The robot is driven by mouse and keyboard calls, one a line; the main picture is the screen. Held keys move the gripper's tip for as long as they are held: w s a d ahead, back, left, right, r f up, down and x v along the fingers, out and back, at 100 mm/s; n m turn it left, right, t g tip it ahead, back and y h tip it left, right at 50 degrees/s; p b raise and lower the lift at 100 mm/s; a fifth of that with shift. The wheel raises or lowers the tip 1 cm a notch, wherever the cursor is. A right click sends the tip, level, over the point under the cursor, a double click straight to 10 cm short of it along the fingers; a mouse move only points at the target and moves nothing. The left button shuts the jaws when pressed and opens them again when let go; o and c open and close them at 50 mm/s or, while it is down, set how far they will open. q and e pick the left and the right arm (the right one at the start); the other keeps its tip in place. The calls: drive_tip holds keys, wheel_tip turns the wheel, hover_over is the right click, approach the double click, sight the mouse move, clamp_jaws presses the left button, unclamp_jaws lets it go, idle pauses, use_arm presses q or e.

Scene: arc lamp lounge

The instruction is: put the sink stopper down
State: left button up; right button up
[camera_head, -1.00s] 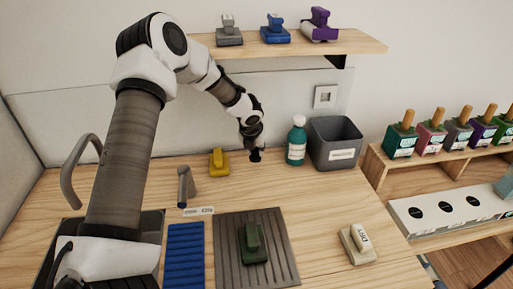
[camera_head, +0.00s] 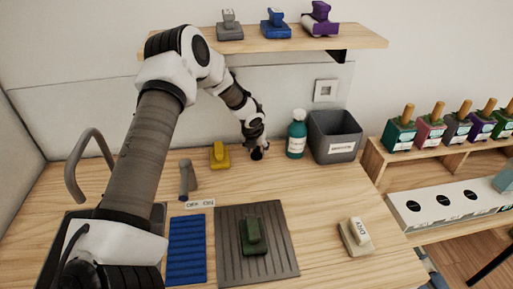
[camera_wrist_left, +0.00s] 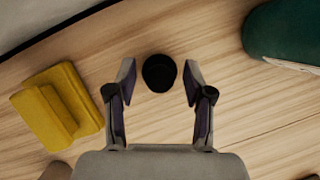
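The sink stopper (camera_wrist_left: 160,73) is a small round black piece. In the left wrist view it is seen from above, between and slightly beyond my fingertips, with a gap on each side. In the head view the stopper (camera_head: 257,154) shows as a dark spot under my left gripper (camera_head: 255,143), on the wooden counter (camera_head: 320,190) near the back wall. My left gripper (camera_wrist_left: 160,75) is open, its two fingers spread apart. My right gripper is in neither view.
A yellow block with a handle (camera_head: 219,156) stands left of the stopper. A teal bottle (camera_head: 296,138) and a grey bin (camera_head: 334,136) stand to the right.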

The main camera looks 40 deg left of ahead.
use_arm(q)
drive_tip(key=b+v, duration=0.1)
drive_tip(key=v, duration=1.1)
